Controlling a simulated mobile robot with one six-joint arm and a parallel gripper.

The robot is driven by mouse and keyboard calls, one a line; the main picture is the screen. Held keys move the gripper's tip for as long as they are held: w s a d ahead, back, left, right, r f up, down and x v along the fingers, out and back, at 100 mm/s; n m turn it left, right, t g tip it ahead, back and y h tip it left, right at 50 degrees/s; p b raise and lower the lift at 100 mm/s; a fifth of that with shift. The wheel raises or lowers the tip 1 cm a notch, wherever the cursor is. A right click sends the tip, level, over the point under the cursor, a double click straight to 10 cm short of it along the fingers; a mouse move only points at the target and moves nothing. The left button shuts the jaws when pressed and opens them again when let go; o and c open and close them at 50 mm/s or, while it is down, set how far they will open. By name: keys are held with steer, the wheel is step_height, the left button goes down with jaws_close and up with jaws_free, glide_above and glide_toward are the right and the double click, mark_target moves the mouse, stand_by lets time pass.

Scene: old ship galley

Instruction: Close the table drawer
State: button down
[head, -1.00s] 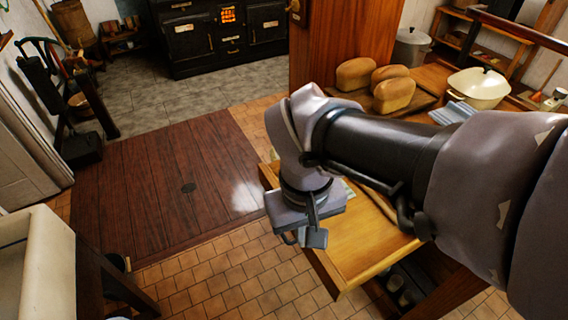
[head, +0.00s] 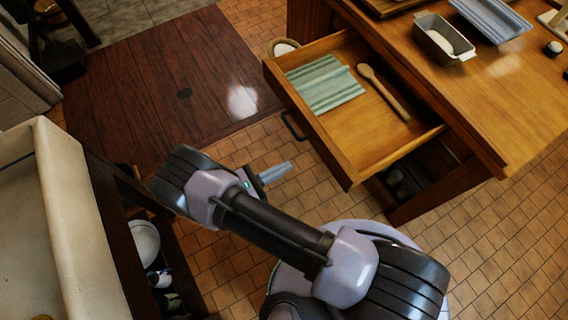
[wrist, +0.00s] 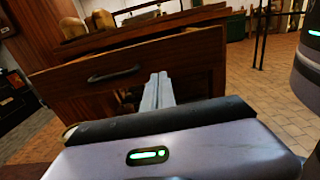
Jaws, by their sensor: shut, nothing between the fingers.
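The table drawer (head: 345,160) is pulled well out of the wooden table (head: 490,110). A striped green cloth (head: 324,84) and a wooden spoon (head: 383,92) lie in it. Its dark handle (head: 293,125) is on the front panel, and the handle also shows in the wrist view (wrist: 114,74). My gripper (head: 288,168) is shut and empty, in front of the drawer front and apart from it in the head view. In the wrist view the shut fingers (wrist: 158,82) point at the drawer front (wrist: 135,75), right of the handle.
A loaf tin (head: 443,38) and a blue-grey tray (head: 490,17) stand on the table. A pale sink (head: 70,220) is at the left, with a shelf of dishes (head: 145,243) beside it. Tiled floor (head: 235,150) lies open between sink and drawer.

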mark_target(321, 148)
steer(key=b+x, duration=0.1)
steer(key=x, duration=0.9)
steer(key=shift+w, duration=0.1)
steer(key=shift+d+b, duration=0.15)
steer(key=shift+b, duration=0.15)
